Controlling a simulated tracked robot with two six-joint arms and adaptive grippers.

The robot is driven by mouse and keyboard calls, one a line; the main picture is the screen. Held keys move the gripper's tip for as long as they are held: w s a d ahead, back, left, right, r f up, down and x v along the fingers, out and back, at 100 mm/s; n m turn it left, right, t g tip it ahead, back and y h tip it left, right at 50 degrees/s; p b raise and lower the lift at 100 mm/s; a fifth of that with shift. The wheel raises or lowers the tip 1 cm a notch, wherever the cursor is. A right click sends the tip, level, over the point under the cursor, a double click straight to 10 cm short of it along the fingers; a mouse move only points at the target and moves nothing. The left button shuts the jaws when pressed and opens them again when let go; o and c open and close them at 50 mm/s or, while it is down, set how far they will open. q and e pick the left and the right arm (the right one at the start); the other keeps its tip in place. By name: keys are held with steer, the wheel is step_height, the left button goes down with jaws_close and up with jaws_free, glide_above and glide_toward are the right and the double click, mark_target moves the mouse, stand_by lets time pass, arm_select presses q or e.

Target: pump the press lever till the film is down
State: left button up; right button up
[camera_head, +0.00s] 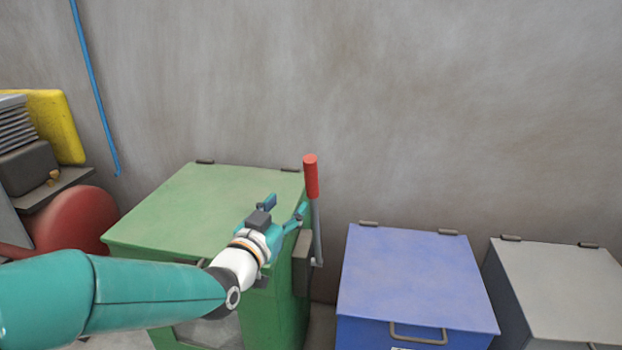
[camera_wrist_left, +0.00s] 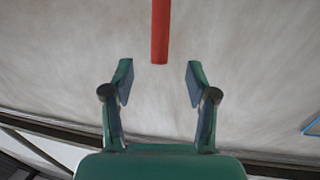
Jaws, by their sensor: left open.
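The press lever is a grey rod (camera_head: 317,232) with a red handle (camera_head: 311,176). It stands nearly upright at the right side of the green bin (camera_head: 215,205). In the left wrist view the red handle (camera_wrist_left: 160,30) hangs from the top edge, in line with the gap between my fingers and beyond their tips. My left gripper (camera_head: 286,207) is open and empty, over the green bin's right part, left of the lever and apart from it. It also shows open in the left wrist view (camera_wrist_left: 160,80). No film is visible. My right gripper is out of view.
A blue bin (camera_head: 415,270) and a grey bin (camera_head: 560,285) stand to the right, lids closed. At left are a red rounded tank (camera_head: 78,220), a yellow object (camera_head: 60,125) and a blue hose (camera_head: 95,90). A grey wall (camera_head: 420,100) is behind.

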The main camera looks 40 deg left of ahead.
mark_target(309, 180)
arm_select(q)
steer(key=p+x, duration=0.2)
steer(key=x, duration=1.1)
steer(key=shift+w+a, duration=0.15)
steer(key=shift+w, duration=0.25)
jaws_close()
